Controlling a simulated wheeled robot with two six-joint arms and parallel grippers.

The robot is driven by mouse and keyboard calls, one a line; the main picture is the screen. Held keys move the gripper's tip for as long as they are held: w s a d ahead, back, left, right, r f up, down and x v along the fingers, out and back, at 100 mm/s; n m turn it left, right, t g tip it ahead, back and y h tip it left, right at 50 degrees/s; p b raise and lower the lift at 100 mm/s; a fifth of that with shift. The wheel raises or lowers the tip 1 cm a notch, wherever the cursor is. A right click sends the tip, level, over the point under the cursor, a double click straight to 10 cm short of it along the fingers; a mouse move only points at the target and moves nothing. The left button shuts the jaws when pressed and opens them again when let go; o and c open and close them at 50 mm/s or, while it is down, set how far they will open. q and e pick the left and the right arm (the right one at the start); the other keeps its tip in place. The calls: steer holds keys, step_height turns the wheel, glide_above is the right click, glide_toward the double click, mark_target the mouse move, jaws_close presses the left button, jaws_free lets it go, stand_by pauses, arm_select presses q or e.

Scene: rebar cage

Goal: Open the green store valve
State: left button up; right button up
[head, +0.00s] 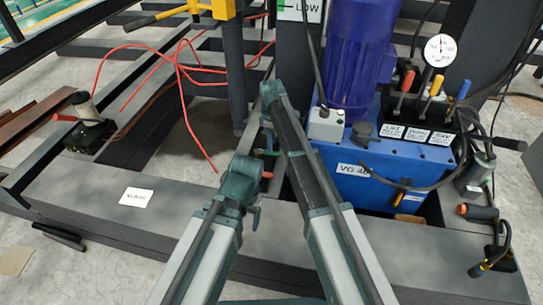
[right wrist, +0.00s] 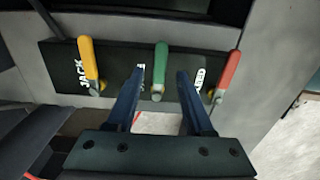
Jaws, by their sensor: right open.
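In the right wrist view the green valve lever (right wrist: 161,66) stands upright in the middle of a dark panel (right wrist: 117,62). A yellow lever (right wrist: 88,62) is to its left and a red lever (right wrist: 229,73) to its right. My right gripper (right wrist: 160,75) is open and empty. Its two dark fingers point at the panel, one on each side of the green lever's lower end, and no contact shows. The label behind the green lever is partly hidden. In the head view my right gripper is small and partly hidden behind its arm. My left arm's end (head: 245,170) is nearby; its jaws are unclear.
A blue power unit (head: 350,187) with a purple motor (head: 357,60), several levers and a gauge (head: 440,50) stands at the right. Red hoses (head: 180,70) lie loose at the upper left. A grey beam (head: 90,205) crosses the front. A valve with a red handle (head: 65,118) is far left.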

arm_select(q)
step_height(320, 180, down, 4)
steer(key=b, duration=0.2)
steer(key=shift+r+b, duration=0.15)
steer(key=shift+b, duration=0.15)
arm_select(e)
step_height(320, 180, down, 4)
steer(key=shift+r, duration=0.15)
arm_select(q)
steer(key=shift+r, duration=0.1)
arm_select(e)
jaws_close()
stand_by(0.7)
